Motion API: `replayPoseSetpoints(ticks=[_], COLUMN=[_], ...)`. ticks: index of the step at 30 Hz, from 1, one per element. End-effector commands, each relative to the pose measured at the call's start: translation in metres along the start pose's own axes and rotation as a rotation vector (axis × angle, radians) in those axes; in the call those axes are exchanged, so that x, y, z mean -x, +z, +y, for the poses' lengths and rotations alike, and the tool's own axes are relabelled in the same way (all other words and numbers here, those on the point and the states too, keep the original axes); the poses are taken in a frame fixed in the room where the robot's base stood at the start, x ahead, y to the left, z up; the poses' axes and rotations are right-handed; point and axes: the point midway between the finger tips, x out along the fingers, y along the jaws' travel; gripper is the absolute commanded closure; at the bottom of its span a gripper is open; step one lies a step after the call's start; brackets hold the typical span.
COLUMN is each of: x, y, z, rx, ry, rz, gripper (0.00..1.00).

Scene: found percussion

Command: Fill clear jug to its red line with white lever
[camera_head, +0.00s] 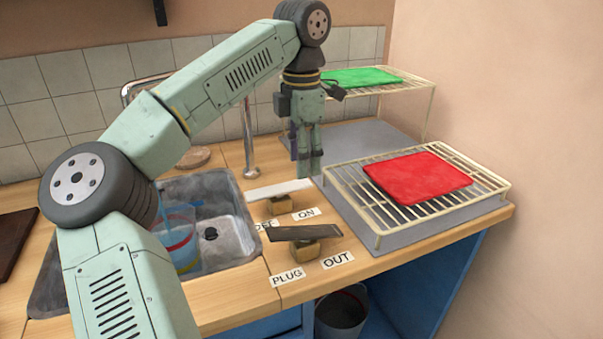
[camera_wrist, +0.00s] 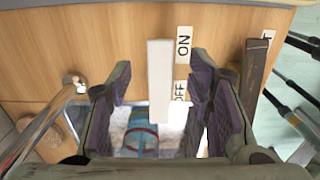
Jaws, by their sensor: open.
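The white lever (camera_head: 280,190) sits on a brass base on the counter beside the sink, by the OFF and ON labels. My gripper (camera_head: 310,172) is open, pointing down near the lever's right end. In the wrist view the white lever (camera_wrist: 160,80) lies between the spread fingers of my gripper (camera_wrist: 161,78), with no clear contact.
A dark lever (camera_head: 300,233) with PLUG and OUT labels stands just in front of the white one. A wire rack (camera_head: 370,215) with a red cloth (camera_head: 417,177) is on the right. A chrome pipe (camera_head: 248,145) rises behind the sink. A bucket (camera_head: 341,314) stands below the counter.

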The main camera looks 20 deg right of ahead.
Motion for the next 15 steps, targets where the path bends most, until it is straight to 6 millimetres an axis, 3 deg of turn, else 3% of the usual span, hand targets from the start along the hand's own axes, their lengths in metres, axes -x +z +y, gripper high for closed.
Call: replayPoseSetpoints(ticks=[6, 15], x=[-0.031, -0.041], y=[0.001, 0.001], z=[0.0, -0.001], rx=[-0.001, -0.001], ry=[-0.001, 0.0], rz=[-0.003, -0.003], gripper=[0.53, 0.53])
